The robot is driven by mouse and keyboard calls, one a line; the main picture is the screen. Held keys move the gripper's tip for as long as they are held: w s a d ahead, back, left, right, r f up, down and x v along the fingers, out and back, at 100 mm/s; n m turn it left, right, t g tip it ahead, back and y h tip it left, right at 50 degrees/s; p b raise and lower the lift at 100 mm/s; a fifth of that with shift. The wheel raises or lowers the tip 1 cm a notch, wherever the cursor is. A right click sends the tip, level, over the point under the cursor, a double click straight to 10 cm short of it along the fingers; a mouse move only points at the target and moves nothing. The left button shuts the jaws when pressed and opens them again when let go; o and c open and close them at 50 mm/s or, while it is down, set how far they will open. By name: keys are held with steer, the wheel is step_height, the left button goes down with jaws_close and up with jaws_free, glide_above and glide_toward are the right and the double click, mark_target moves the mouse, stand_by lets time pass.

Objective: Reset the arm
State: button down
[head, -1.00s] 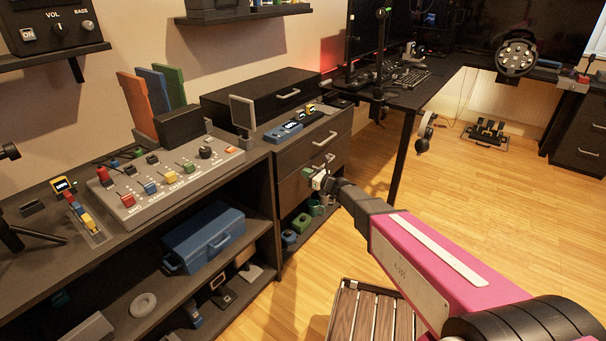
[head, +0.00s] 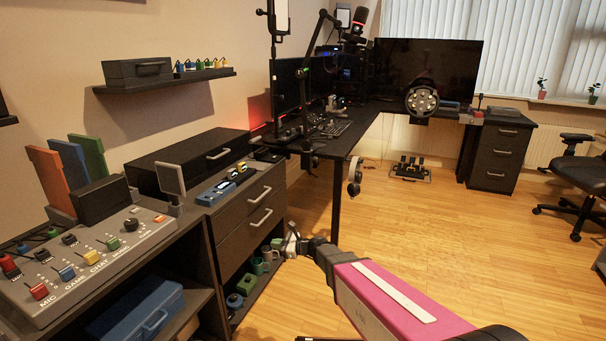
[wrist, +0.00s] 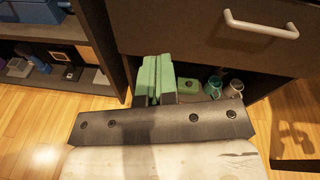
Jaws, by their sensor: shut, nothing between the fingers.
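My gripper (head: 292,240) is at the end of my pink arm in the head view, in front of the dark drawer cabinet (head: 240,232). It is small there, and its fingers are hard to make out. In the wrist view my gripper (wrist: 156,80) shows its green fingers close together, with nothing held between them. They point toward the open lower shelf of the cabinet, below a drawer with a metal handle (wrist: 261,24). The gripper appears apart from the cabinet.
A mixer panel (head: 90,262) stands on the left shelf unit. Green containers (head: 246,284) and mugs sit on the low shelf. The desk (head: 345,140) holds monitors and a racing wheel (head: 421,100). A chair (head: 580,170) is at right. The middle floor is clear.

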steer(key=s+d+n+g+h, duration=0.1)
steer(key=s+d+n+h, duration=0.4)
steer(key=d, duration=0.6)
steer(key=s+d+n+g+h, duration=0.1)
steer(key=s+d+n+h, duration=0.4)
steer(key=d, duration=0.6)
steer(key=s+d+n+g+h, duration=0.2)
steer(key=s+d+n+h, duration=0.3)
steer(key=d+n, duration=0.3)
steer(key=d, duration=0.4)
steer(key=shift+s+f+h, duration=0.3)
